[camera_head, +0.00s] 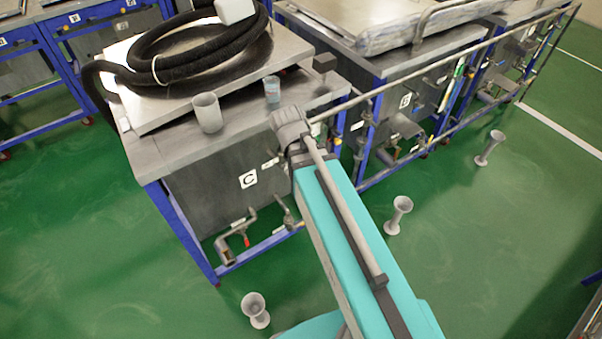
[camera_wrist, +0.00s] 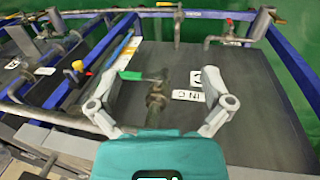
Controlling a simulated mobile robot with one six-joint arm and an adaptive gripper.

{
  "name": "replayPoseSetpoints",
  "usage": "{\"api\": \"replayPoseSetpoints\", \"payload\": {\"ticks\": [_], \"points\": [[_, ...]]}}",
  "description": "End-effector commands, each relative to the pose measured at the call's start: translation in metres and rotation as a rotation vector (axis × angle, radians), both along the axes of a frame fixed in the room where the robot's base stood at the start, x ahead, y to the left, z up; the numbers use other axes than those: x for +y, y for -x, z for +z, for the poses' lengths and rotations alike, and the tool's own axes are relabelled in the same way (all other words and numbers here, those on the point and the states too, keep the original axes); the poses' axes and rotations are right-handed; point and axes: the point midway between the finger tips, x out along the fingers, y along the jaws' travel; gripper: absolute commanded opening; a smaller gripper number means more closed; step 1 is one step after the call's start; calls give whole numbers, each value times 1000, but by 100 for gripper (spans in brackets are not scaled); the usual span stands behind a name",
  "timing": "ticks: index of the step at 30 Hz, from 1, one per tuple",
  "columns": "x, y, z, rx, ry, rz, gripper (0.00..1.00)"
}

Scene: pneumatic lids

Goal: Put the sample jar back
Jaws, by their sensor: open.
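A small translucent grey-blue jar (camera_head: 272,88), which looks like the sample jar, stands upright on the tank top marked C in the head view. A taller plain grey cup (camera_head: 208,112) stands to its left near the front edge, apart from it. The jar is not seen in the wrist view. My gripper (camera_wrist: 160,100) shows in the wrist view with its two grey fingers spread wide and nothing between them. It faces the dark tank side, with a green-handled valve (camera_wrist: 150,78) beyond the fingers. The fingers cannot be made out in the head view.
A black hose coil (camera_head: 190,50) lies on a raised lid (camera_head: 170,105) behind the cup. A long rail (camera_head: 450,55) runs along the tanks. Pipes (camera_head: 237,240) stick out below tank C. Grey flared stands (camera_head: 255,308) are on the green floor, which is otherwise open at right.

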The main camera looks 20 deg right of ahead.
Motion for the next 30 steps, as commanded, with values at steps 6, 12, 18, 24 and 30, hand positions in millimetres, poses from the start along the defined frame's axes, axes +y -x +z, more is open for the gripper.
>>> {"api": "replayPoseSetpoints", "payload": {"ticks": [6,12,18,24,30], "points": [[4,28,-3,18,-159,-255,100],[5,32,-4,26,-194,-316,100],[6,31,-4,26,-193,-314,100],[6,31,-3,26,-193,-312,100],[6,31,-3,26,-193,-312,100]]}}
